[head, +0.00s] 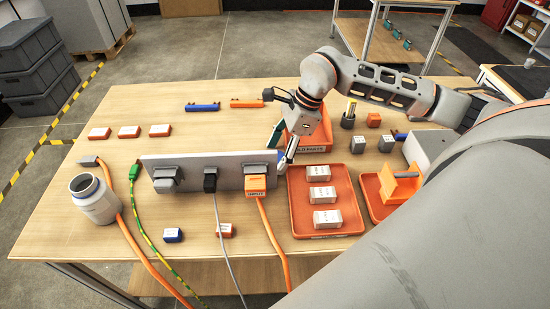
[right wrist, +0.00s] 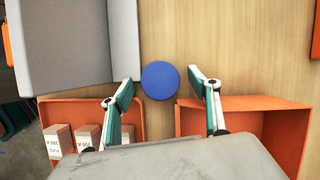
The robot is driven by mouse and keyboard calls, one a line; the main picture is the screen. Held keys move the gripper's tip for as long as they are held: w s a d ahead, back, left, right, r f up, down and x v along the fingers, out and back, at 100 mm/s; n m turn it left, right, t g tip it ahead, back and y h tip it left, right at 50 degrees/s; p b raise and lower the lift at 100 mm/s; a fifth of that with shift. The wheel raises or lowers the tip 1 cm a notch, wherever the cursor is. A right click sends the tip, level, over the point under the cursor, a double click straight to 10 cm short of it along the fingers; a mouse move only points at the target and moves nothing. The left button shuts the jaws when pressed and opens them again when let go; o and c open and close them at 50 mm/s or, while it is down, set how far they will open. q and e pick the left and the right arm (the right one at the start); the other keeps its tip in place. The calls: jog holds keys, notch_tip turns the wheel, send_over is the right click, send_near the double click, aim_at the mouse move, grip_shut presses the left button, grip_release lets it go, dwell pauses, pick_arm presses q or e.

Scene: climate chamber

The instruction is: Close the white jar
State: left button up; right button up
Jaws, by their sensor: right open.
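The white jar (head: 95,203) stands upright at the left front of the table in the head view. Its mouth is open, with no lid on it. A round blue disc, which looks like a lid (right wrist: 160,80), lies on the wood between a grey panel and the orange containers in the right wrist view. My right gripper (right wrist: 164,88) is open and points down over the disc, with a fingertip on either side. No contact is visible. In the head view the right gripper (head: 281,150) is beside the panel's right end, and the disc is mostly hidden. My left gripper is not in view.
The grey panel (head: 222,161) with plugs stands between jar and right gripper. An orange cable (head: 140,252) runs beside the jar. An orange tray (head: 297,223) with white boxes and an orange bin (head: 325,146) flank the gripper.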

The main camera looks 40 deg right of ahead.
jog(key=c, duration=0.8)
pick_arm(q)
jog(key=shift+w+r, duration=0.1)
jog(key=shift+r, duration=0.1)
pick_arm(e)
jog(key=shift+o, duration=0.2)
jog(key=shift+r, duration=0.1)
pick_arm(q)
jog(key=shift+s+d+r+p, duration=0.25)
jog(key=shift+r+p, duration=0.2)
jog(key=shift+p, duration=0.5)
pick_arm(e)
notch_tip(320, 180, up, 20)
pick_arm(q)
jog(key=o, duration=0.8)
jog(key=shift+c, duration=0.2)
